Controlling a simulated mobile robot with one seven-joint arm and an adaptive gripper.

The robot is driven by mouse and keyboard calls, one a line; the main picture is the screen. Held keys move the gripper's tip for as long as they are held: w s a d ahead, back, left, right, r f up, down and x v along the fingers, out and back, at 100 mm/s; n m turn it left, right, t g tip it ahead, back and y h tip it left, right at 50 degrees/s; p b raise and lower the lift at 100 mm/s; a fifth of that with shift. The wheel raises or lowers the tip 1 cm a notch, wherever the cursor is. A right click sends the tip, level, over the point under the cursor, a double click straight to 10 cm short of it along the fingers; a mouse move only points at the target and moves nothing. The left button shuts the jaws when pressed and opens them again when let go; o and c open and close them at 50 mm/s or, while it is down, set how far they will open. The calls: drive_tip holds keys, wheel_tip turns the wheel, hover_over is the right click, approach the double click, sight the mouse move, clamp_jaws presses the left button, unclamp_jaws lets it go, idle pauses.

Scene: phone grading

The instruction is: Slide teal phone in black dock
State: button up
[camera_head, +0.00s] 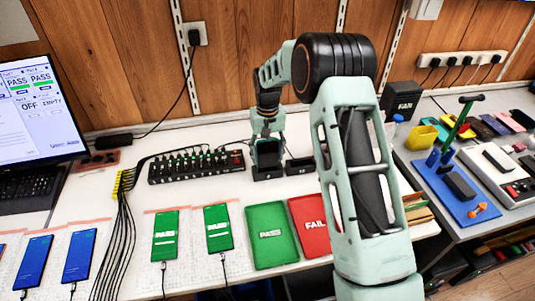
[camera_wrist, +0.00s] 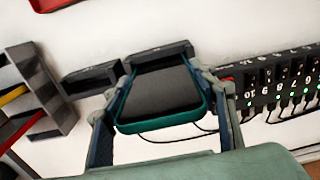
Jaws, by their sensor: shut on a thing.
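The teal phone (camera_wrist: 163,98) has a dark face and a teal edge. My gripper (camera_wrist: 162,76) is shut on it, one finger along each side. In the head view my gripper (camera_head: 267,146) points down and holds the phone (camera_head: 268,156) upright over a black dock (camera_head: 268,174). In the wrist view the phone's far end meets this black dock (camera_wrist: 158,54). I cannot tell how deep it sits in the slot. A second black dock (camera_head: 299,166) stands just right of it in the head view, and looks empty in the wrist view (camera_wrist: 92,79).
A black multi-port hub (camera_head: 196,167) with cables stands left of the dock. A green PASS tray (camera_head: 271,236) and a red FAIL tray (camera_head: 308,222) lie in front. Phones with green (camera_head: 165,236) and blue (camera_head: 80,255) screens lie front left. A grey side table at right holds colored items.

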drive_tip(key=shift+f, duration=0.15)
drive_tip(key=o, duration=1.4)
drive_tip(key=shift+r+p, duration=2)
drive_tip(key=shift+r, duration=1.55)
